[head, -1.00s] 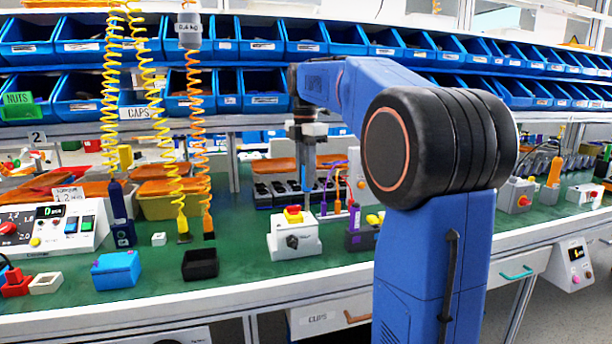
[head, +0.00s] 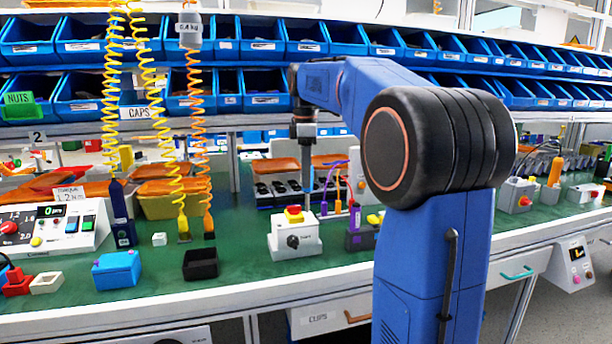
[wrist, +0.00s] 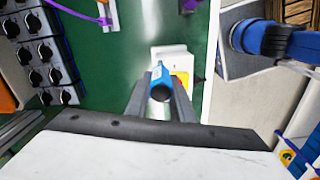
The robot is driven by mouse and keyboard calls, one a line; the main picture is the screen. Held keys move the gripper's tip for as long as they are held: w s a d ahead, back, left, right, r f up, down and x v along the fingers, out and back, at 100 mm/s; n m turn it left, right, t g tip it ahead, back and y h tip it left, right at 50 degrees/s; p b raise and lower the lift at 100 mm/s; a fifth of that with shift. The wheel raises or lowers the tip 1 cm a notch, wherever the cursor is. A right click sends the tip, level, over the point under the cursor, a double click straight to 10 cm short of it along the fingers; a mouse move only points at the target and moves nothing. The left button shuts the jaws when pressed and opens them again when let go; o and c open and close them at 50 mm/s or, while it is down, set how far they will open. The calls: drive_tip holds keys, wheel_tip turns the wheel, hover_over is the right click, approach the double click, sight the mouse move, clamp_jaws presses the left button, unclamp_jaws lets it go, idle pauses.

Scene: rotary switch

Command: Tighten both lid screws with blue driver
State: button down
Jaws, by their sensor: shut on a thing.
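My gripper (head: 308,172) points down above and behind a white switch box (head: 295,243) with a black knob on its front. In the wrist view my gripper (wrist: 160,92) is shut on a short, bright blue tool (wrist: 158,82) with a round dark end. A blue lidded box (head: 117,270) sits at the left of the bench.
A dark blue tool (head: 121,215) stands at the left by coiled yellow cords. An orange coiled cord (head: 196,95) hangs right of them. A black open tray (head: 201,264) sits between the blue box and the switch box. A purple-topped holder (head: 360,238) stands to the right.

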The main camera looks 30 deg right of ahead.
drive_tip(key=shift+m, duration=1.1)
drive_tip(key=shift+f+m, duration=0.1)
drive_tip(key=shift+m, duration=0.7)
drive_tip(key=m, duration=0.3)
drive_tip(key=shift+w+d+m, duration=0.1)
drive_tip(key=shift+d+m, duration=0.05)
drive_tip(key=shift+m, duration=1.55)
drive_tip(key=shift+m, duration=0.5)
drive_tip(key=m, duration=0.3)
drive_tip(key=shift+d+m, duration=0.15)
drive_tip(key=shift+m, duration=0.25)
drive_tip(key=shift+r, duration=3)
